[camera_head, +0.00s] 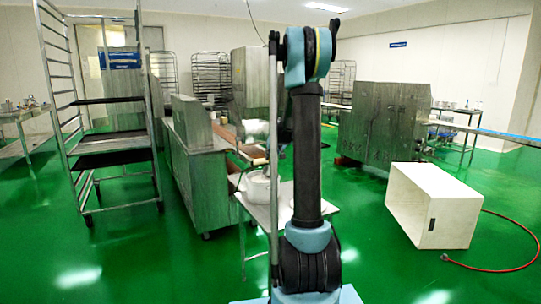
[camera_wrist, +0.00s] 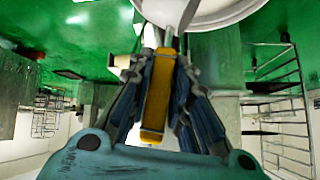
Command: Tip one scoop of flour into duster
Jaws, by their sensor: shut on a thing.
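In the wrist view my gripper (camera_wrist: 160,66) is shut on the yellow handle of a scoop (camera_wrist: 157,95). The scoop's grey metal end (camera_wrist: 174,12) points to the top edge, where it overlaps a pale round container (camera_wrist: 228,12). Only part of this container shows; I cannot tell whether it is the duster or whether flour is in the scoop. In the head view a pale round pot (camera_head: 258,187) stands on a small table (camera_head: 328,221), partly behind my arm. My gripper and the scoop cannot be made out there.
A steel machine (camera_head: 196,180) stands left of the small table. A tall wheeled rack (camera_head: 110,158) is further left. A white open box (camera_head: 434,205) and a red hose (camera_head: 500,269) lie on the green floor at right. Open floor shows at front left.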

